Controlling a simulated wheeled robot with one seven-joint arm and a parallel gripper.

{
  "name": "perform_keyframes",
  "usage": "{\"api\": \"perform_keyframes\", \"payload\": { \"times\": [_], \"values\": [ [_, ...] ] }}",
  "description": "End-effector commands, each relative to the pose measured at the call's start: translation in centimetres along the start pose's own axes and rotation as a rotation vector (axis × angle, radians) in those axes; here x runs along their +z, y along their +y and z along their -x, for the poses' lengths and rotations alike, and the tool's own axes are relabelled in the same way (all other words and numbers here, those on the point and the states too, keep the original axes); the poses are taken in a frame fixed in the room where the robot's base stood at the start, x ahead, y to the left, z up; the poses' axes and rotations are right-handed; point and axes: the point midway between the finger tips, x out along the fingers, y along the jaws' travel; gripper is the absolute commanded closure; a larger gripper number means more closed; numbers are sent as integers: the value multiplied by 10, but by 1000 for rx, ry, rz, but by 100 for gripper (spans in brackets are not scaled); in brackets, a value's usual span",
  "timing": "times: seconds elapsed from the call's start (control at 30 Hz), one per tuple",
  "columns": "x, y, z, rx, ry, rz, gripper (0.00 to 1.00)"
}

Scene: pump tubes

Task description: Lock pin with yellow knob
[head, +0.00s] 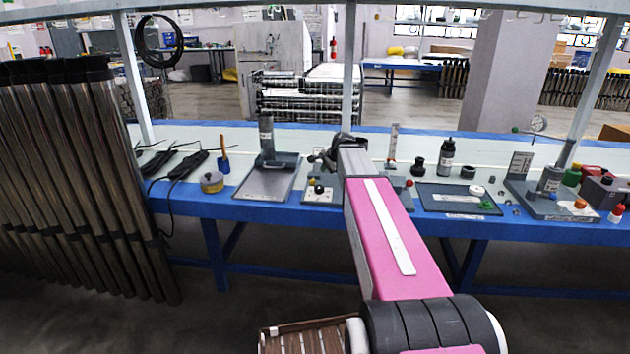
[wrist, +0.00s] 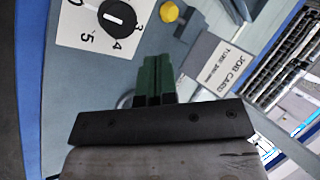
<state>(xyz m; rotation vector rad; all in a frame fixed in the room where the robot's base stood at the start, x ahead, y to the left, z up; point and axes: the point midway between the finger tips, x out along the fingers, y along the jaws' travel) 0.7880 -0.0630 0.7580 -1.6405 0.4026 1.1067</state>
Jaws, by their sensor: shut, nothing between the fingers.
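The yellow knob (wrist: 169,12) shows near the top of the wrist view, between a white dial plate and the job card. A small yellow spot (head: 311,182) on the panel left of my arm in the head view may be the same knob. My gripper (wrist: 158,62) has its dark green fingers together, with nothing between them. The knob lies beyond the fingertips and apart from them. In the head view my gripper (head: 322,157) is over the bench, just above that panel. I cannot make out the pin's shaft or whether it is locked.
The white dial plate (wrist: 88,38) carries a black knob (wrist: 117,16) with a white mark. The job card (wrist: 228,66) stands to the right.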

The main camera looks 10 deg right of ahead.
Motion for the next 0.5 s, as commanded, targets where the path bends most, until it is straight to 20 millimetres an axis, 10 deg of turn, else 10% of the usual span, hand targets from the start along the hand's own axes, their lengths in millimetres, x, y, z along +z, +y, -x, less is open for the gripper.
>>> {"api": "perform_keyframes", "payload": {
  "times": [0.5],
  "values": [
    [-2, -2, -8, -2, 0, -7, 100]
  ]
}}
